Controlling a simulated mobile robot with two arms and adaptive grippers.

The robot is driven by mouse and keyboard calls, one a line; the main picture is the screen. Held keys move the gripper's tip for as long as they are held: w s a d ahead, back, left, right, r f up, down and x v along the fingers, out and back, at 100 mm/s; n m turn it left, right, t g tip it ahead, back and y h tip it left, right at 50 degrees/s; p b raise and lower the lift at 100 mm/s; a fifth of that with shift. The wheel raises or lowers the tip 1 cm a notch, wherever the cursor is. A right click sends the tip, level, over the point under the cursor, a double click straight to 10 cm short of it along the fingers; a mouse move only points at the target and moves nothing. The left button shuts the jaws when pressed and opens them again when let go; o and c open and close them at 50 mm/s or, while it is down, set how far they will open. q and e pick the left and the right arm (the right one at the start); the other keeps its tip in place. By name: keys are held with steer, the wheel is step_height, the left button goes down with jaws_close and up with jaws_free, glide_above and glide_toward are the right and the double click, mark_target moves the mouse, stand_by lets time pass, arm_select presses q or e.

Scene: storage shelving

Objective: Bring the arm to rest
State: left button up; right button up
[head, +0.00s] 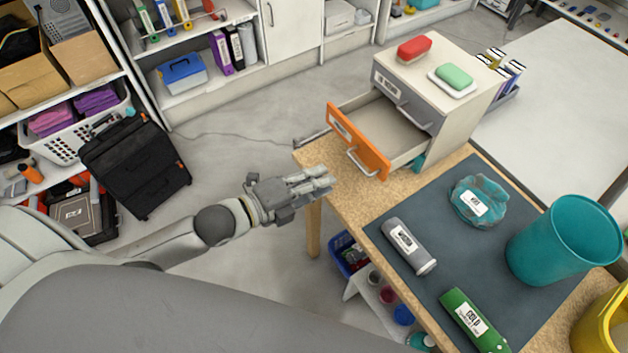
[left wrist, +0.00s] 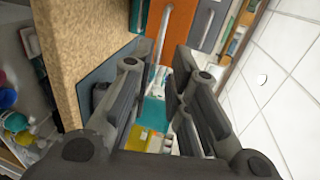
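My left arm (head: 165,245) reaches in from the left in the head view, stretched over the floor. Its gripper (head: 322,182) is beside the left edge of the wooden table (head: 335,185), near the open orange-fronted drawer (head: 355,140). In the left wrist view the two fingers of the left gripper (left wrist: 155,85) stand apart with nothing between them. The orange drawer front (left wrist: 165,35) and the table edge (left wrist: 85,45) show beyond them. My right gripper is not in view.
On the table are a grey drawer cabinet (head: 440,85), a grey tube (head: 408,245), a green tube (head: 473,322), a teal bag (head: 480,200) and a teal bin (head: 563,240). A black suitcase (head: 135,170) stands by the shelves. The floor left of the table is mostly clear.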

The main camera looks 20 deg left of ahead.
arm_select(q)
steer(key=shift+s+a+r, duration=0.15)
steer(key=shift+s+a, duration=0.15)
steer(key=shift+s, duration=0.1)
stand_by(0.3)
steer(key=w+a+f+n+g+y, duration=0.1)
steer(key=a+f+n+y, duration=0.25)
steer(key=f, duration=0.55)
steer(key=a+f+n+y, duration=0.2)
steer(key=a+f+n, duration=0.25)
steer(key=f, duration=0.35)
steer(key=s+a+f+n+g+y, duration=0.1)
steer(key=s+a+f+n+g, duration=0.15)
steer(key=f, duration=0.55)
steer(key=s+a+f+n+g+y, duration=0.1)
steer(key=s+a+f+n, duration=0.25)
steer(key=f, duration=0.35)
steer(key=s+d+f+n+g, duration=0.1)
steer(key=s+f+n+g, duration=0.1)
steer(key=s+f, duration=0.4)
steer(key=s+d+f+n+g+y, duration=0.1)
steer(key=s+f+n, duration=0.3)
steer(key=s, duration=0.9)
steer(key=s+d+f+n+g, duration=0.2)
steer(key=s+f+g, duration=0.2)
steer(key=s+f, duration=0.4)
steer(key=shift+s+d+n+y, duration=0.3)
steer(key=shift+s+n+y, duration=0.1)
steer(key=shift+s, duration=0.6)
